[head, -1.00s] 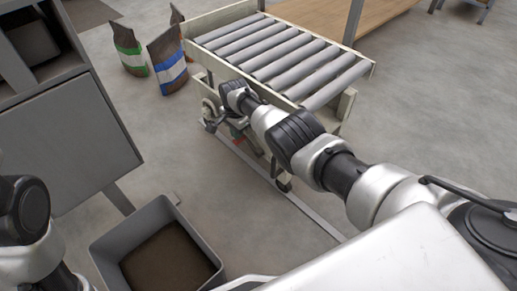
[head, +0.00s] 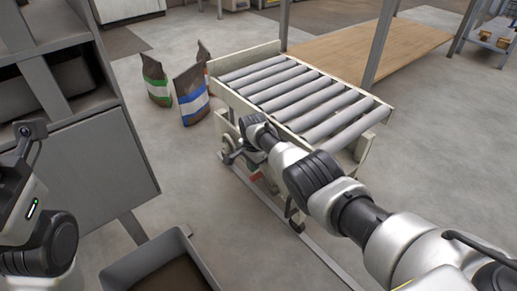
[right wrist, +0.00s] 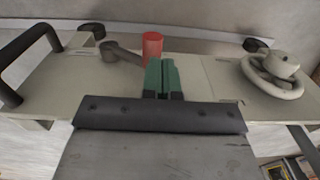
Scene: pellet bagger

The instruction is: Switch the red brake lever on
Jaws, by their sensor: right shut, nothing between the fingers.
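The red brake lever's handle (right wrist: 152,46) is a red cylinder at the end of a short grey arm in the right wrist view. The grey arm (right wrist: 122,53) slants left from it across a pale panel. My right gripper (right wrist: 162,80) is shut and empty, its green fingertips just right of and below the red handle in the picture. I cannot tell whether they touch it. In the head view, a small red part (head: 256,176) shows below my right wrist at the roller conveyor's side. My right fingertips are hidden there. Only links of my left arm show.
A pale round handwheel (right wrist: 274,72) is right of the fingers and a black bar handle (right wrist: 25,55) is at far left. The roller conveyor (head: 300,95) stands above the panel. Pellet bags (head: 192,95) stand behind. A grey bin (head: 150,258) and cabinet (head: 100,155) are at left.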

